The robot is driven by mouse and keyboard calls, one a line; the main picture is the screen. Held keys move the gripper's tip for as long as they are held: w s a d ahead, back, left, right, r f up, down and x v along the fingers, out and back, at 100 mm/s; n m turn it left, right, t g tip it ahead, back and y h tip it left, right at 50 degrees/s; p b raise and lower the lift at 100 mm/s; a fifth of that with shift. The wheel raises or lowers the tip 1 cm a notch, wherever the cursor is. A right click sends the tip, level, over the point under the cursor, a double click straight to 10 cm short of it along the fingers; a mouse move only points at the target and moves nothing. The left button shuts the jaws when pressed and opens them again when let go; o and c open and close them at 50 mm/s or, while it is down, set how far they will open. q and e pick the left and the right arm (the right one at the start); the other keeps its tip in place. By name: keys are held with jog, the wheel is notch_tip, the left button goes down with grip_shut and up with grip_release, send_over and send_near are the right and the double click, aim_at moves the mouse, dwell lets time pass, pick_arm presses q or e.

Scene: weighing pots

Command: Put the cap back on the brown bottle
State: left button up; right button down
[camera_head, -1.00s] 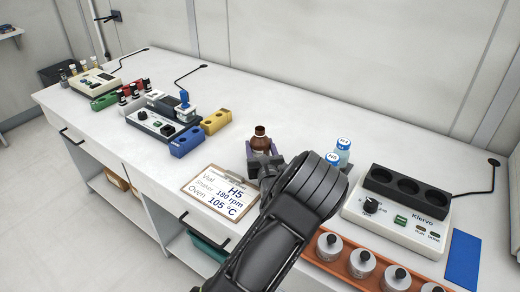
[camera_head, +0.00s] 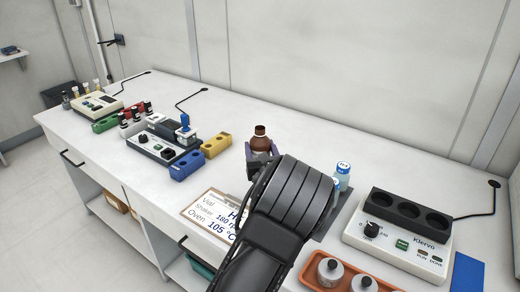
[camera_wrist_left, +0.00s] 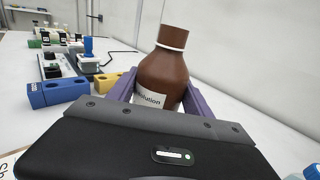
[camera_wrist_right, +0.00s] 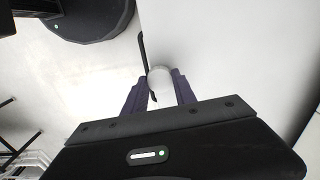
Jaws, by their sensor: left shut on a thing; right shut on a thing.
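The brown bottle (camera_head: 261,139) is between the purple fingers of my left gripper (camera_head: 262,157), which is shut on it. In the left wrist view the bottle (camera_wrist_left: 164,75) shows a white ring at its neck and a partly hidden label; it appears slightly tilted. Its base is hidden by the gripper. My right gripper (camera_wrist_right: 159,88) is shut on a small pale rounded thing (camera_wrist_right: 159,74), which looks like the cap. The right gripper does not show in the head view.
A clipboard (camera_head: 204,212) lies near the front edge, partly behind my left arm. A blue-capped vial (camera_head: 343,176) stands to the right, near the Klervo device (camera_head: 400,233). An orange rack (camera_head: 308,272) is at front right. The bench behind the bottle is clear.

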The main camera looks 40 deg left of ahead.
pick_arm(q)
jog(key=o, duration=1.1)
grip_shut()
jog(key=shift+d, duration=0.1)
